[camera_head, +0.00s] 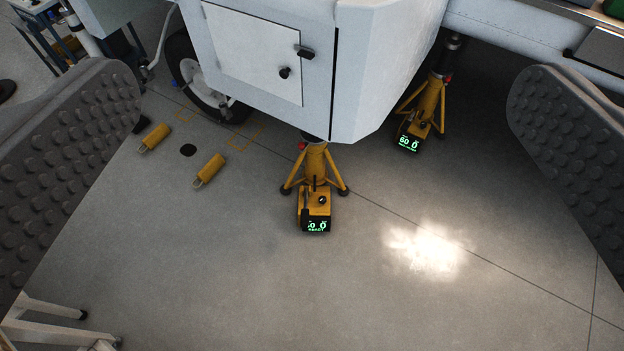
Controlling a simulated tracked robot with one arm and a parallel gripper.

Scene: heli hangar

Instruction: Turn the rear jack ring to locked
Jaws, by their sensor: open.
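My gripper (325,90) is open and empty, with one studded grey finger at each side of the view. Two yellow tripod jacks stand on the floor under the white aircraft body. The nearer jack (316,165) is at the middle, upright and apart from my fingers, with a lit green display (317,226) that seems to read READY. The farther jack (429,103) is to the right, also with a green display (408,143). A red part shows at the upper left of the nearer jack. Its top is hidden by the body. I cannot tell which jack is the rear one.
The white aircraft body (375,70) with a hatch (253,55) overhangs the jacks. A wheel (203,85) is at upper left. Two yellow chocks or cylinders (209,170) lie on the floor. A white stand (55,325) is at lower left. The floor in front of the jacks is clear.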

